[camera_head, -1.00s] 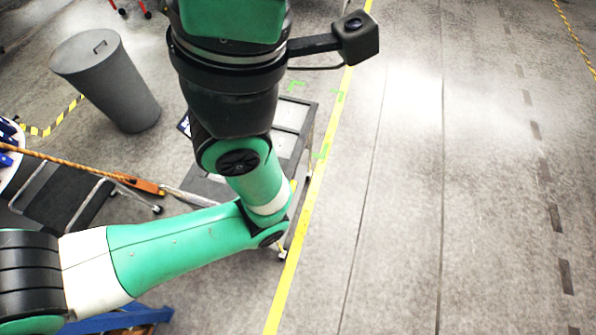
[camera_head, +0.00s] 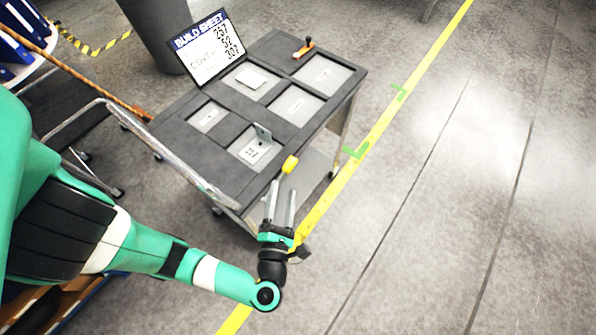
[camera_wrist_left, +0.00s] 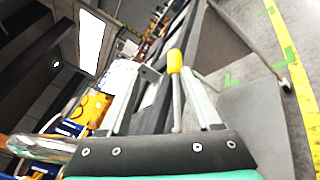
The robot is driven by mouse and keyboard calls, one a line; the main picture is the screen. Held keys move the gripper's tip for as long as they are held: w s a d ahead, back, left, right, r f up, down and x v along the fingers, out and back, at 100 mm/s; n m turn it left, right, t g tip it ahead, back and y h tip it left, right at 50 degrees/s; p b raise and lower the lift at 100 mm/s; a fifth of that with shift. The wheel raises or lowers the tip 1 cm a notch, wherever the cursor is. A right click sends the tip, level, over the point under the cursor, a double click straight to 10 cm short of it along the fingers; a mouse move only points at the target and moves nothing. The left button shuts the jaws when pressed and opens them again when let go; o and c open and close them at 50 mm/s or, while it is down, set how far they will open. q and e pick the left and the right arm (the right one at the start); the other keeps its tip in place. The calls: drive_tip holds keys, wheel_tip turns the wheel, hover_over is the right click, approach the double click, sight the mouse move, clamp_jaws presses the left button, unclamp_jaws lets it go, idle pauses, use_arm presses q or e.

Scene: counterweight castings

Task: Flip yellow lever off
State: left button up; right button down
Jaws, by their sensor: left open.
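The yellow lever knob (camera_head: 290,165) is at the near right corner of the dark cart (camera_head: 215,170). My left gripper (camera_head: 282,188) is open and points up at the cart, its two long grey fingers just short of the knob. In the left wrist view the yellow knob (camera_wrist_left: 174,60) shows between the fingers of my left gripper (camera_wrist_left: 160,85), nearer the right one. A thin metal rod runs down from the knob between the fingers. I cannot tell whether a finger touches it. My right gripper is not in view.
An orange-handled lever (camera_head: 303,47) sits at the cart's far edge. A build sheet board (camera_head: 209,46) stands at the back left. The cart top has several light grey recessed panels, one with a metal bracket (camera_head: 262,132). Open floor lies right of the yellow line (camera_head: 375,133).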

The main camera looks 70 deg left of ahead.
sight(288, 172)
use_arm(q)
drive_tip(key=shift+m+t, duration=0.6)
drive_tip(key=w+a+f, duration=0.1)
drive_tip(key=a, duration=0.2)
drive_tip(key=w+a+f+b, duration=0.1)
drive_tip(key=w+a, duration=0.1)
drive_tip(key=a, duration=0.1)
drive_tip(key=w+a+f+b, duration=0.1)
drive_tip(key=w+a, duration=0.1)
drive_tip(key=a, duration=0.1)
drive_tip(key=shift+a+f, duration=0.15)
drive_tip(key=shift+f, duration=0.05)
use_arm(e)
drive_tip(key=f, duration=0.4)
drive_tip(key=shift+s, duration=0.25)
use_arm(q)
clamp_jaws()
idle(0.3)
